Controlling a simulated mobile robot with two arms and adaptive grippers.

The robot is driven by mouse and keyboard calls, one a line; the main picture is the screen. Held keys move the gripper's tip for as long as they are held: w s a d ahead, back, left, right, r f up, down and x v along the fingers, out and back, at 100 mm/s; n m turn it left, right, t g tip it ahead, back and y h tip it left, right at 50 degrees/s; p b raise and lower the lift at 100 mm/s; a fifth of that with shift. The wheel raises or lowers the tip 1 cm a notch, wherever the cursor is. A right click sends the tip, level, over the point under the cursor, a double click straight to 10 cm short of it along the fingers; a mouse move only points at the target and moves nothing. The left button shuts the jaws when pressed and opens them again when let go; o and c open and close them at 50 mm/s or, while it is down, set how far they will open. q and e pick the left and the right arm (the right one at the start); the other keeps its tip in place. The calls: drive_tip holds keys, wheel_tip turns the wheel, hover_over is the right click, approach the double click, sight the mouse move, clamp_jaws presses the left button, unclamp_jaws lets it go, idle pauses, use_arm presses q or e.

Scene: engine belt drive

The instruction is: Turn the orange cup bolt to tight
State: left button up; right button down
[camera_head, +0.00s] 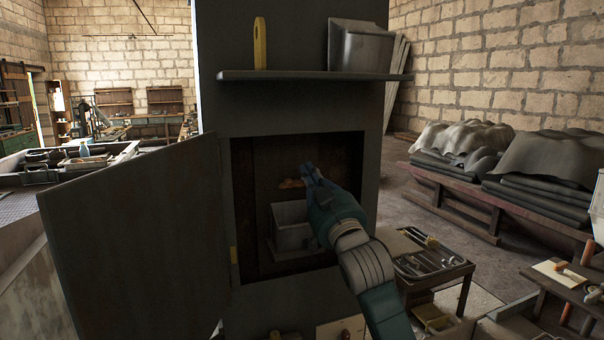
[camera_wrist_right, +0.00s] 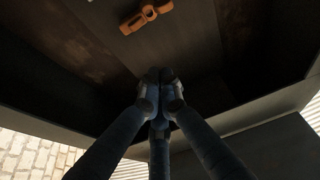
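The orange cup bolt (camera_head: 291,183) is on the dark back wall inside the open cabinet. In the wrist view the orange bolt (camera_wrist_right: 146,17) is at the top edge, a winged shape, slightly tilted. My right gripper (camera_head: 308,172) reaches into the cabinet opening, just right of the bolt in the head view and partly overlapping it. In the wrist view the fingers of my right gripper (camera_wrist_right: 160,76) are brought together at the tips, with nothing between them, and are apart from the bolt. My left gripper is not in view.
A grey box (camera_head: 292,235) stands inside the cabinet below the bolt. The cabinet door (camera_head: 140,240) hangs open to the left. A shelf (camera_head: 300,76) above holds a yellow-handled item (camera_head: 260,44) and a metal bin (camera_head: 360,47). A tool table (camera_head: 430,262) stands at right.

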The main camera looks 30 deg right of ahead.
sight(292, 184)
drive_tip(key=p+x, duration=0.1)
drive_tip(key=x, duration=0.3)
drive_tip(key=shift+r, duration=0.2)
drive_tip(key=f, duration=0.1)
drive_tip(key=w+f+p, duration=0.1)
drive_tip(key=f, duration=0.1)
drive_tip(key=shift+d, duration=0.1)
drive_tip(key=shift+s+f, duration=0.1)
drive_tip(key=shift+f, duration=0.5)
drive_tip(key=shift+d, duration=0.15)
